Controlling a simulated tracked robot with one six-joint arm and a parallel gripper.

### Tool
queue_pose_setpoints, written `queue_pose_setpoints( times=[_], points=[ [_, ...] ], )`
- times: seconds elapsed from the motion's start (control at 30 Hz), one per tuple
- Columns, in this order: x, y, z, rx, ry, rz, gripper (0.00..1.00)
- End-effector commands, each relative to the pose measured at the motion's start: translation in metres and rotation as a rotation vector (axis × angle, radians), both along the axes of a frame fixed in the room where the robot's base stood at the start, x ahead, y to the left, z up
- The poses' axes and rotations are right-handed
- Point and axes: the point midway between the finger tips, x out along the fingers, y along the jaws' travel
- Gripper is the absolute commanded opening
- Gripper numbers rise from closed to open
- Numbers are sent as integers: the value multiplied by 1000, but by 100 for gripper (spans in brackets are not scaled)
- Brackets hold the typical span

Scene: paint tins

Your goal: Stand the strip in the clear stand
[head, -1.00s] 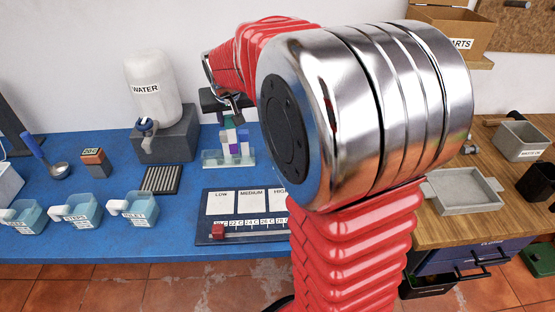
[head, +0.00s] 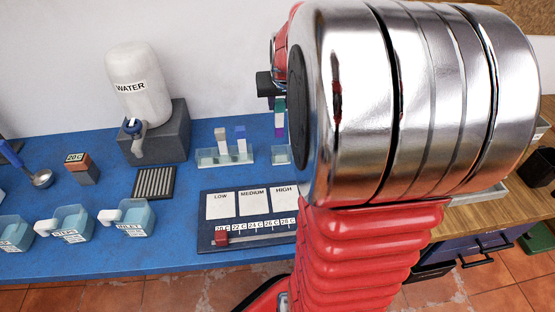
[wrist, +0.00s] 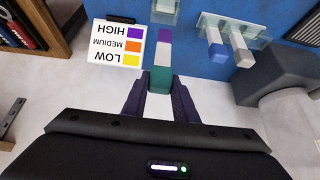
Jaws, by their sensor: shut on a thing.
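My gripper is shut on the strip, with its dark fingers (wrist: 161,88) on the teal end in the wrist view. The strip (wrist: 163,58) has teal, white and purple bands. In the head view the strip (head: 280,118) hangs upright, teal end up and purple low. The small clear stand (head: 281,155) is beneath it, partly hidden by my arm. The stand also shows at the top of the wrist view (wrist: 165,9), in line with the strip's far end. Whether the strip's lower end touches or enters the stand I cannot tell.
A longer clear rack (head: 226,157) holding a beige and a blue-topped strip stands just left. A chart board (head: 207,233) with LOW, MEDIUM and HIGH cards lies in front. A water jug (head: 136,84) on a grey block, a dark ribbed pad (head: 154,183) and several cups are further left.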

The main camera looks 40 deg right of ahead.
Motion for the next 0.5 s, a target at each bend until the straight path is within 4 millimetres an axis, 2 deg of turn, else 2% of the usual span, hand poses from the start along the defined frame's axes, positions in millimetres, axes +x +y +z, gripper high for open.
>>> queue_pose_setpoints(
  times=[0.17,0.5],
  points=[
    [-3,-3,-8,1,3,-9,0],
    [-4,-4,-58,2,3,-12,0]
  ],
)
